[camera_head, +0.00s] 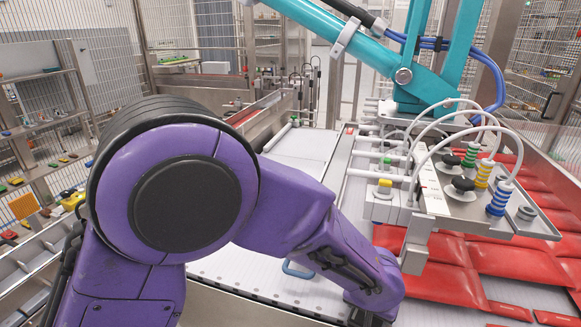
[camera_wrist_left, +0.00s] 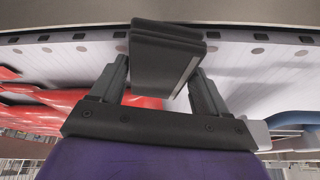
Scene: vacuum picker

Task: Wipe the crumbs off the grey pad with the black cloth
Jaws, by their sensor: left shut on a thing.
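In the head view my purple left arm reaches to the bottom edge, where the dark wrist (camera_head: 372,308) is cut off and the cloth cannot be seen. I cannot make out the grey pad or any crumbs in either view. My right gripper is not in view.
A white conveyor surface (camera_head: 303,148) lies beyond my arm. A teal picker arm (camera_head: 370,48) carries a suction tool with a metal plate (camera_head: 470,203) close to the right of my wrist. Red packs (camera_head: 507,262) lie under it. A blue handle (camera_head: 297,270) is near my forearm.

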